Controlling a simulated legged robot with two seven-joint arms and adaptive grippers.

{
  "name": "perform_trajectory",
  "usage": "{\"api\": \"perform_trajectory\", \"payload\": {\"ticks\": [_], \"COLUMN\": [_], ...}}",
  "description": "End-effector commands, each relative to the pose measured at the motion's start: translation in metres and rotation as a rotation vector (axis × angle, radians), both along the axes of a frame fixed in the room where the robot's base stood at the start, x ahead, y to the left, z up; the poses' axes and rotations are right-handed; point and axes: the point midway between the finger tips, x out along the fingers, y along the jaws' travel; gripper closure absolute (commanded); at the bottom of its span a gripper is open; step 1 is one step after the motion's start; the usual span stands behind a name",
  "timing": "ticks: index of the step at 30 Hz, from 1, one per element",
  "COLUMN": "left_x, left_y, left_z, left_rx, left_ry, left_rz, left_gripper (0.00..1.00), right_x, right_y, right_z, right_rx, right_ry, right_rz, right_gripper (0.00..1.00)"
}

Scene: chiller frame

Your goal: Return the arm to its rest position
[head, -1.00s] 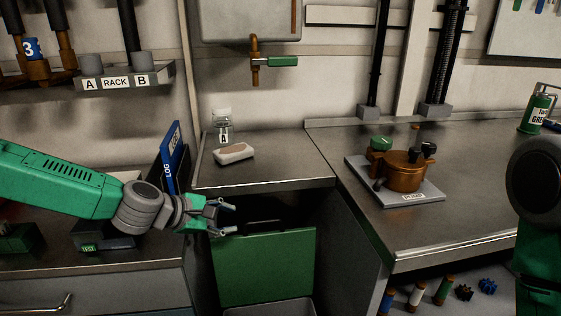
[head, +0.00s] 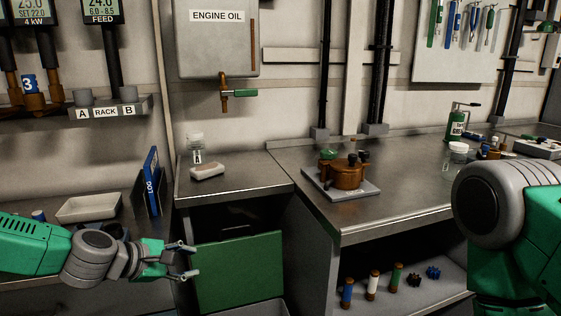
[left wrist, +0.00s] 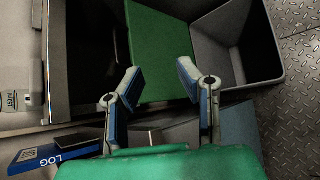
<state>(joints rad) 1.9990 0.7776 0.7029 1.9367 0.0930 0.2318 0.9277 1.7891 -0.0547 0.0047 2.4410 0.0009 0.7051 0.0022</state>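My left gripper (head: 190,262) is in front of the cabinet under the middle counter, at the left of the head view. Its two fingers stand apart with nothing between them; the left wrist view (left wrist: 158,82) shows the same open, empty fingers. The green panel (head: 240,264) of the cabinet lies beyond the fingers, and it also shows in the left wrist view (left wrist: 160,50). My right arm (head: 495,215) shows at the right edge of the head view. Its gripper is out of view.
A blue log book (head: 152,180) stands upright near a pale tray (head: 88,208) on the left bench. A jar (head: 196,148) and a white block (head: 207,172) sit on the middle counter. A brown pump (head: 343,173) stands on the right bench. A grey bin (left wrist: 250,45) is beside the green panel.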

Motion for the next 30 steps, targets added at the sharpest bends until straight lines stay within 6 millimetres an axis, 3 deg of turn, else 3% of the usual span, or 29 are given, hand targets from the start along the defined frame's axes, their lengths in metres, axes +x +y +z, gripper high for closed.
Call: {"api": "perform_trajectory", "payload": {"ticks": [8,17,20,23,27,30], "left_x": [-0.03,-0.097,-0.134,-0.188,-0.277,-0.326], "left_y": [-0.018,-0.036,-0.038,-0.033,-0.001,0.03], "left_z": [-0.041,-0.108,-0.139,-0.175,-0.217,-0.229], "left_rx": [0.118,0.334,0.44,0.585,0.824,0.965], "left_ry": [0.017,0.035,0.044,0.051,0.046,0.033], "left_rz": [-0.1,-0.307,-0.425,-0.6,-0.934,-1.165], "left_gripper": [0.69,0.69,0.69,0.69,0.69,0.69], "right_x": [0.001,0.0,0.0,0.0,0.0,0.0], "right_y": [0.0,0.0,0.0,0.0,0.0,0.0], "right_z": [0.0,0.0,0.0,0.0,0.0,0.0], "right_rx": [0.0,0.0,0.0,0.0,0.0,0.0], "right_ry": [-0.001,0.0,0.0,0.0,0.0,0.0], "right_rz": [0.0,0.0,0.0,0.0,0.0,0.0], "right_gripper": [0.6,0.6,0.6,0.6,0.6,0.6]}}
